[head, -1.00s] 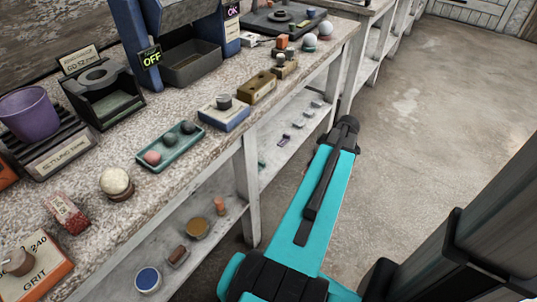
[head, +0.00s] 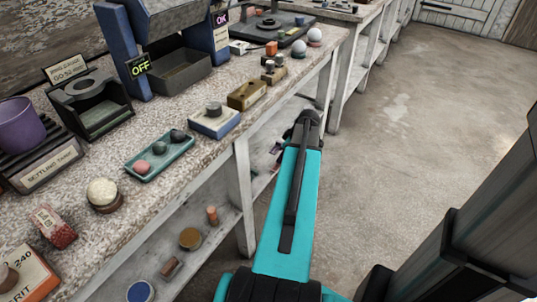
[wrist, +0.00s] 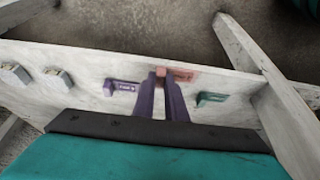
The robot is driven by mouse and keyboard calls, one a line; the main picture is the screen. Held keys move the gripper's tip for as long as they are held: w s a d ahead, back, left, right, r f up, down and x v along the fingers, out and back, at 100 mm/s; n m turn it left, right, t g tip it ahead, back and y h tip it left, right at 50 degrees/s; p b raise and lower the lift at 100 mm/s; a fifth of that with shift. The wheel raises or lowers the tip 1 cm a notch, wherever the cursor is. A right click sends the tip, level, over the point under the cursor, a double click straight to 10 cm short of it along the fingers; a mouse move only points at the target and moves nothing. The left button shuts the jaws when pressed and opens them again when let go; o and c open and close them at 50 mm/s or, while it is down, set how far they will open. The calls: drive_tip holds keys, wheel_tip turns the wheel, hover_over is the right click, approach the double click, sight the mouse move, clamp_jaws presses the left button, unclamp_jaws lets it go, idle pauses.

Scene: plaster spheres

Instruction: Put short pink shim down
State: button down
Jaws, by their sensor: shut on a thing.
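In the wrist view, my gripper (wrist: 161,82) has its two purple fingers shut on the pink shim (wrist: 182,75). The shim's end block sits between the fingertips and its flat part extends to the right. The shim is over the pale lower shelf (wrist: 85,60), near its far edge in that view; I cannot tell whether it touches the board. A purple shim (wrist: 123,86) lies left of my fingers and a green shim (wrist: 209,98) lies right of them. In the head view, my arm hides most of the gripper and the pink shim.
Two grey blocks (wrist: 60,77) stand farther left on the shelf. A slanted white leg (wrist: 245,45) stands right of the green shim. In the head view, the bench top (head: 75,165) above holds a teal tray (head: 160,157) and several other items. Open floor (head: 400,130) lies right.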

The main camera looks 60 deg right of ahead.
drive_tip(key=shift+w, duration=1.5)
drive_tip(key=shift+w, duration=0.45)
drive_tip(key=w, duration=0.3)
drive_tip(key=shift+w+d+b, duration=0.1)
drive_tip(key=shift+w+b, duration=0.05)
drive_tip(key=shift+b, duration=0.25)
drive_tip(key=shift+s+f, duration=0.2)
drive_tip(key=shift+f, duration=0.55)
drive_tip(key=shift+f, duration=0.15)
drive_tip(key=c, duration=1.8)
unclamp_jaws()
